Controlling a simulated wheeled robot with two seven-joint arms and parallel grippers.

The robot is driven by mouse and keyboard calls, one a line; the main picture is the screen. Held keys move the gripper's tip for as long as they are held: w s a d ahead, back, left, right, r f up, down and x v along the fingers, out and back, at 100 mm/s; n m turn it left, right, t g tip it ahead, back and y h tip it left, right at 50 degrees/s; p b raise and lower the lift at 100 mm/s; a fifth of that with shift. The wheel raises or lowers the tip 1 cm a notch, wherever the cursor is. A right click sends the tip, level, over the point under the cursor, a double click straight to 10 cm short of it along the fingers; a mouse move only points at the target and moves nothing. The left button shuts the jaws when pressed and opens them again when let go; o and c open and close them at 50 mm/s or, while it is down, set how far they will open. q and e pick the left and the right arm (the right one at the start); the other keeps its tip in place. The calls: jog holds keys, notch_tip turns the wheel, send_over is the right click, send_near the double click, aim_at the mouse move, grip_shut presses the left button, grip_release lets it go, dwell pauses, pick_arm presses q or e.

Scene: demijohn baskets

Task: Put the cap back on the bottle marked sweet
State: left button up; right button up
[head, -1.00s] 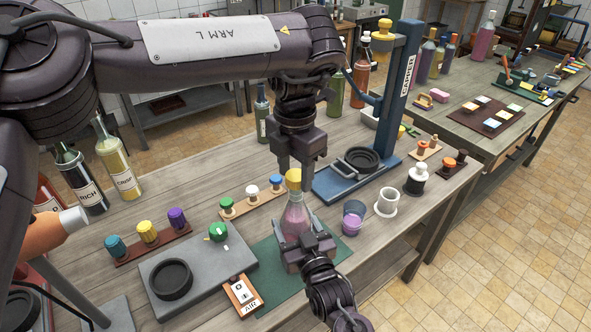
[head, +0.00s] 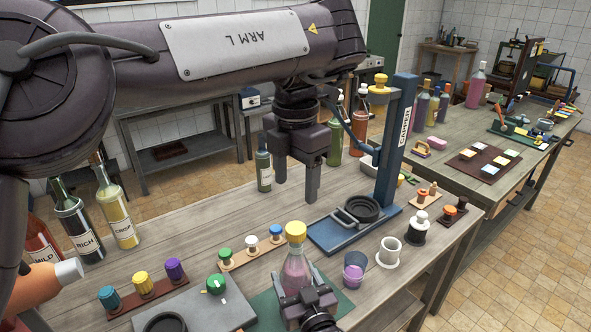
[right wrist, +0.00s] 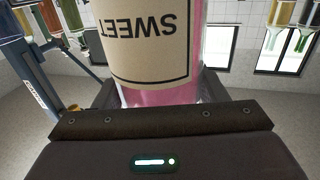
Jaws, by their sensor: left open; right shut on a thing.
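The bottle marked sweet (head: 297,273) holds pink liquid and stands upright on a green mat (head: 262,306). A yellow cap (head: 296,231) sits on top of its neck; I cannot tell how tightly. My right gripper (head: 306,296) is shut on the bottle low on its body. In the right wrist view the SWEET label (right wrist: 155,38) appears upside down, with pink liquid beside it; the cap is out of that view. My left gripper (head: 298,190) is open and empty, pointing down above and apart from the yellow cap in the picture.
A blue capper stand (head: 390,150) with a black ring is behind right. A cup of purple liquid (head: 354,271) and a white mug (head: 389,252) stand to the right. Racks of coloured caps (head: 253,248) and a grey device with a green knob (head: 190,318) are left.

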pick_arm(q)
jog(key=shift+r, duration=0.85)
pick_arm(e)
jog(key=o, duration=2)
jog(key=shift+c, duration=0.2)
jog(key=shift+s+d+f, duration=0.1)
jog(key=shift+s+d, duration=0.1)
jog(key=shift+s, duration=0.25)
pick_arm(q)
notch_tip(320, 180, down, 2)
jog(key=shift+f+b, duration=0.15)
jog(key=shift+b, duration=1)
pick_arm(e)
jog(key=v, duration=0.7)
jog(key=shift+w, duration=0.1)
